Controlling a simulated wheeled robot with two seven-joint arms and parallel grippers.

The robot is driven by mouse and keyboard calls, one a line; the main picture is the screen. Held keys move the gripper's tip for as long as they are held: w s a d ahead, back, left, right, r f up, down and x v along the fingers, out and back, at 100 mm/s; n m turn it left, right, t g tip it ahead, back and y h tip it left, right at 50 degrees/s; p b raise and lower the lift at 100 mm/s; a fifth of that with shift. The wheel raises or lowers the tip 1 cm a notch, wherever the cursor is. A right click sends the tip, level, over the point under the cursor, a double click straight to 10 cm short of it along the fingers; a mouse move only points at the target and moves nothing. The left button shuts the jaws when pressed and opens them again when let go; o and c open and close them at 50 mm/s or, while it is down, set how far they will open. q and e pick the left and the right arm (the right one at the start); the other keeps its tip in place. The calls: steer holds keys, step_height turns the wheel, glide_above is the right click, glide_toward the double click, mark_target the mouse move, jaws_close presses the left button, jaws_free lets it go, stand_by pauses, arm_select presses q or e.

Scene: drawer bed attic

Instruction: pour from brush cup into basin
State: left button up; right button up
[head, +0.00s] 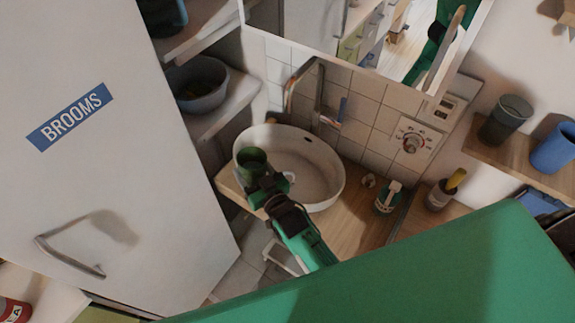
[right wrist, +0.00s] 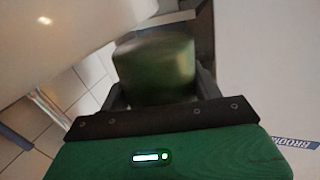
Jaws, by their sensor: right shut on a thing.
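The brush cup (head: 252,160) is a dark green cup. My right gripper (head: 264,184) is shut on it and holds it at the near left rim of the basin. The cup looks roughly upright in the head view, and what is inside it is too dark to tell. In the right wrist view the cup (right wrist: 155,68) sits between the two fingers. The basin (head: 318,178) is a white oval bowl on a wooden counter; no contents show in its visible part. The basin's pale side (right wrist: 75,35) also shows in the right wrist view. My left gripper is not in view.
A faucet (head: 318,95) rises behind the basin. A tall cabinet door marked BROOMS (head: 120,150) stands close on the left. A shelf bowl (head: 200,90) is behind it.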

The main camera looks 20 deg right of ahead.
mark_target(263, 162)
steer(key=shift+d+f+m, duration=0.15)
steer(key=shift+d+m, duration=0.1)
steer(key=shift+m, duration=0.25)
steer(key=shift+w+d+r+m, duration=0.25)
steer(key=shift+d+r+m, duration=0.25)
steer(key=shift+m, duration=0.4)
steer(key=shift+w+d+f+m+g+b, duration=0.3)
steer(key=shift+d+f+m+b, duration=0.15)
steer(key=shift+m, duration=0.45)
steer(key=shift+w+d+f+m+b, duration=0.1)
steer(key=shift+d+f+m+b, duration=0.1)
steer(key=shift+d+m+b, duration=0.45)
steer(key=shift+a+r+m+p, duration=0.15)
steer(key=shift+m+p, duration=0.1)
steer(key=shift+p, duration=0.05)
steer(key=shift+r+m+y, duration=0.3)
steer(key=shift+r+m, duration=0.1)
steer(key=shift+m, duration=0.3)
steer(key=shift+f+m+g+b, duration=0.3)
steer(key=shift+m+g+b, duration=0.1)
steer(key=shift+m+b, duration=0.25)
steer(key=shift+r+m, duration=0.55)
steer(key=shift+m, duration=0.3)
steer(key=shift+w+d+f+m+y+b, duration=0.1)
steer(key=shift+d+f+m+y+b, duration=0.2)
steer(key=shift+m+b, duration=0.4)
